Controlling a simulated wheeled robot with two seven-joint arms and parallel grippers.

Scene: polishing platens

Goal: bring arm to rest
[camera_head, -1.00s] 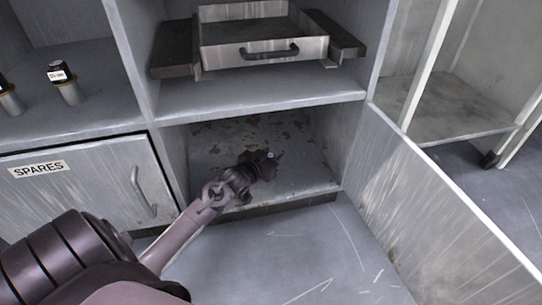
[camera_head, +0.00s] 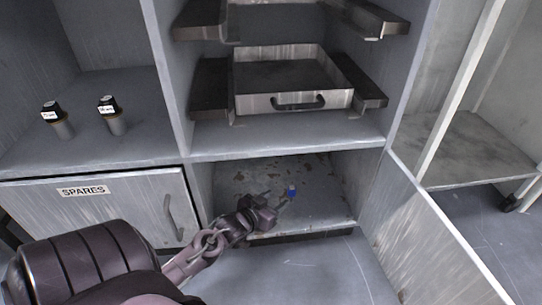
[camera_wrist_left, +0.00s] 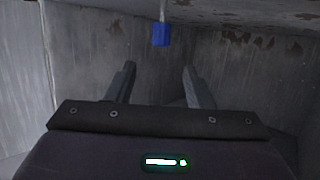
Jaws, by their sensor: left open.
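My left gripper (camera_head: 278,201) is at the mouth of the open lower compartment (camera_head: 325,190) of the cabinet. Its two fingers are spread with nothing between them, as the left wrist view (camera_wrist_left: 160,88) also shows. A small blue item (camera_head: 292,191) with a pale end is inside the compartment, just beyond the fingertips and apart from them. In the left wrist view the blue item (camera_wrist_left: 161,35) appears above the gap between the fingers. My right gripper is not in view.
The compartment's door (camera_head: 430,235) stands open at right. A metal drawer tray (camera_head: 290,101) sits above. At left are a shut SPARES door (camera_head: 125,208) and two capped bottles (camera_head: 57,122) (camera_head: 111,117) on a shelf. The floor in front (camera_head: 310,270) is clear.

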